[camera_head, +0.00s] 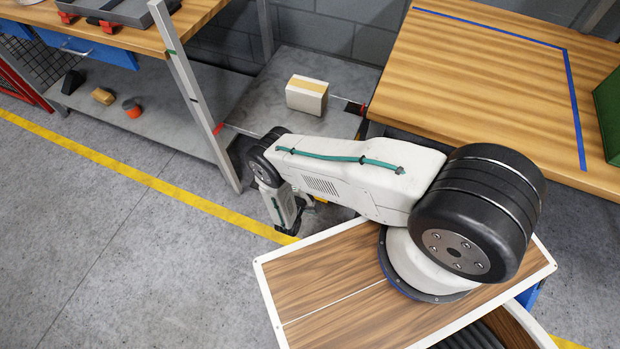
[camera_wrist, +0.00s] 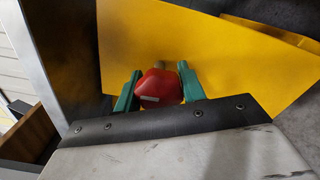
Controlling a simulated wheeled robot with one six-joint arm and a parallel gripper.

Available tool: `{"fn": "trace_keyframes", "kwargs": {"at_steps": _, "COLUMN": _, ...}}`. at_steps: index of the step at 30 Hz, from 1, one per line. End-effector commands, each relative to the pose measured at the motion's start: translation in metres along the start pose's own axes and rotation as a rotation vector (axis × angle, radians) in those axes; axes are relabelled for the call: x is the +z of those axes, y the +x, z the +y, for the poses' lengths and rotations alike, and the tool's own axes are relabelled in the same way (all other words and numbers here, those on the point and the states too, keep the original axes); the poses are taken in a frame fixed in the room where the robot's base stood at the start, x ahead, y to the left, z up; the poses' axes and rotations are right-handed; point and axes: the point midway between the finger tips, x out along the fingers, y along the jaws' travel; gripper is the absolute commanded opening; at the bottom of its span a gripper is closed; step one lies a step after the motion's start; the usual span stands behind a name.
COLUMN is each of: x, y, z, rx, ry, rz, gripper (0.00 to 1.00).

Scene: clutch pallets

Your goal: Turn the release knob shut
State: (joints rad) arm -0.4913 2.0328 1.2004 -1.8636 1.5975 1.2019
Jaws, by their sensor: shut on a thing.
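The red release knob (camera_wrist: 158,88) sits in front of a yellow panel (camera_wrist: 225,65) in the wrist view. It has a pale mark on its lower face, and a short brassy stem shows behind it. My gripper (camera_wrist: 160,92) has its two green fingers on either side of the knob and is shut on it. In the head view my arm reaches down past the wooden deck toward the floor. The knob and the fingertips are hidden there.
A grey low platform (camera_head: 255,95) with a small carton (camera_head: 307,95) stands behind my arm. A wooden workbench (camera_head: 480,70) is at the right, with a green box (camera_head: 607,115) at its edge. A metal post (camera_head: 195,95) rises left of my arm. Open floor (camera_head: 90,230) lies at the left.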

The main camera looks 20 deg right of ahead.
Motion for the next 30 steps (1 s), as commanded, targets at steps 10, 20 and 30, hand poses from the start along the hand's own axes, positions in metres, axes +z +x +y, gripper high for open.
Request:
{"fn": "trace_keyframes", "kwargs": {"at_steps": 10, "x": -0.0001, "y": -0.0009, "z": -0.0004, "rx": 0.000, "ry": 0.025, "rz": 0.002, "gripper": 0.17}}
{"fn": "trace_keyframes", "kwargs": {"at_steps": 20, "x": 0.0002, "y": -0.0005, "z": -0.0006, "rx": 0.000, "ry": 0.024, "rz": 0.001, "gripper": 0.62}}
{"fn": "trace_keyframes", "kwargs": {"at_steps": 30, "x": -0.0001, "y": -0.0065, "z": -0.0003, "rx": 0.000, "ry": 0.023, "rz": 0.002, "gripper": 0.62}}
